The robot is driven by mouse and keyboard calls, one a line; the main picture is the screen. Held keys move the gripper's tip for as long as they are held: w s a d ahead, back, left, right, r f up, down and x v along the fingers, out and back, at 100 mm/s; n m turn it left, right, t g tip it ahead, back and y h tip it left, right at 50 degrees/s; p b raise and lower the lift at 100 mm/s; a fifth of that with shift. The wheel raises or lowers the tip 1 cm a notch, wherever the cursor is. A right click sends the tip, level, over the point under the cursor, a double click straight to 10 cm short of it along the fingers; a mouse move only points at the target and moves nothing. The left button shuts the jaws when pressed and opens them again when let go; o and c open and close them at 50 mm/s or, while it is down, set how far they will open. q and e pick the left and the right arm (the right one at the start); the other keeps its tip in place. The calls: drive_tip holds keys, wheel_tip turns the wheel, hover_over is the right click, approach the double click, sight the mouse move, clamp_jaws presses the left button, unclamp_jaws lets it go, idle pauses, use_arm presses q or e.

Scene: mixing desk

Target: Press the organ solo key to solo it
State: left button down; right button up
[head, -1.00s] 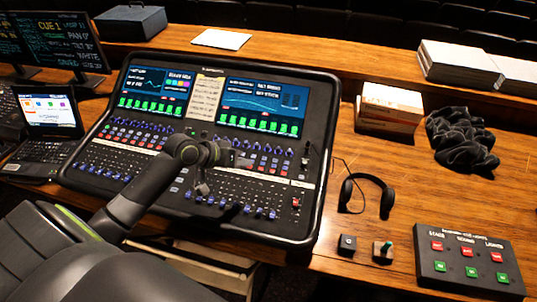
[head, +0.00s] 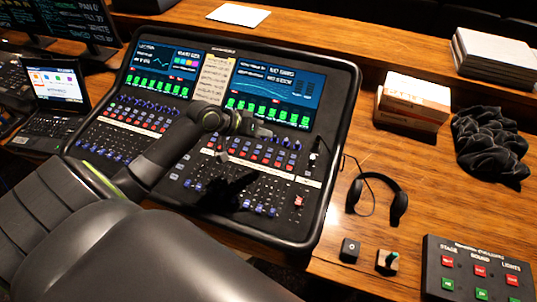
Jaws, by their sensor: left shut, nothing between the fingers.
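The mixing desk (head: 335,165) is a black console in the middle of the head view, with two lit screens along its top. Rows of red, blue and white keys and knobs cover its lower part. My left gripper (head: 262,133) is shut and empty, over the key rows just below the right screen (head: 275,88). The arm hides part of the left and middle keys. Key labels are too small to read, so I cannot tell which one is the organ solo key. I cannot tell whether the fingertips touch the panel. My right gripper is not in view.
A laptop (head: 58,90) stands left of the desk. On the right are headphones (head: 376,180), a stack of boxes (head: 412,103), a dark cloth (head: 490,145) and a button box (head: 478,272). A paper sheet (head: 238,15) lies behind the desk. Bare wood shows between these.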

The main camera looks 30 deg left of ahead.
use_arm(q)
drive_tip(key=b, duration=0.7)
hover_over(268, 155)
drive_tip(key=s, duration=0.2)
drive_tip(key=f, duration=0.7)
drive_tip(key=shift+w+a+f, duration=0.1)
drive_tip(key=shift+w+a, duration=0.1)
drive_tip(key=shift+a, duration=0.05)
drive_tip(key=shift+f, duration=0.45)
drive_tip(key=shift+f+b, duration=0.15)
drive_tip(key=shift+b, duration=0.15)
drive_tip(key=shift+w+f, duration=0.1)
drive_tip(key=shift+f, duration=0.2)
drive_tip(key=shift+f, duration=0.25)
idle(0.6)
drive_tip(key=shift+r, duration=0.1)
drive_tip(key=shift+r+p, duration=0.6)
drive_tip(key=shift+p, duration=0.1)
